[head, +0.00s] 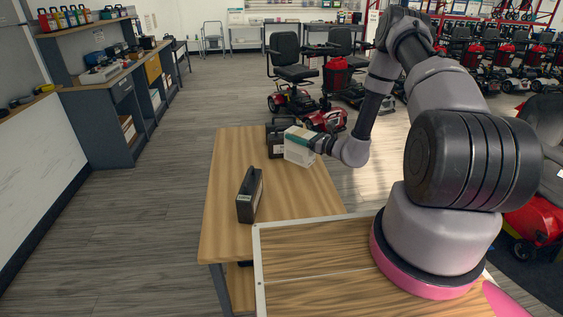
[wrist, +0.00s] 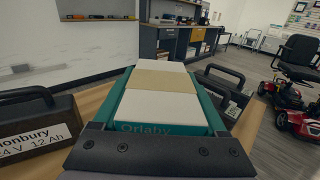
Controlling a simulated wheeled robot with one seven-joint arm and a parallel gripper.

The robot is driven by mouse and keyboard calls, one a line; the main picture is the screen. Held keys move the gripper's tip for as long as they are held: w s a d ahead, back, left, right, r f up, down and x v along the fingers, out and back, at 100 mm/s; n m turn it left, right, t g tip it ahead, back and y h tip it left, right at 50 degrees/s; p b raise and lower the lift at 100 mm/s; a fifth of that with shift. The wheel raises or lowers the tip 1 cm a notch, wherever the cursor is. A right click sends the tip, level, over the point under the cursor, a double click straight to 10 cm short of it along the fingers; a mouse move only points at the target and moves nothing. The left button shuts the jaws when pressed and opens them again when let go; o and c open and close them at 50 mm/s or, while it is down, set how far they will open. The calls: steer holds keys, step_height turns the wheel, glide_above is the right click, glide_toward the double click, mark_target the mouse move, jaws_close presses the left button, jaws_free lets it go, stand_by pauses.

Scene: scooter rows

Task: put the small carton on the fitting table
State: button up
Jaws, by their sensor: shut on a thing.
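The small carton (head: 299,152) is white and teal, with a tan strip and the word "Orlaby" showing in the wrist view (wrist: 165,100). My gripper (head: 317,144) is shut on it and holds it over the far right part of a wooden table (head: 225,183), which looks like the fitting table. I cannot tell for sure whether the carton is clear of the tabletop. In the wrist view the carton hides most of the table, and the gripper's dark base crosses the bottom.
My own wooden deck adjoins the near edge. Mobility scooters (head: 308,105) stand beyond. The table's left part is clear.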

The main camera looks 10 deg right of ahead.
mark_target(297, 153)
steer(key=shift+f, duration=3.95)
steer(key=shift+f, duration=0.1)
steer(key=o, duration=1.5)
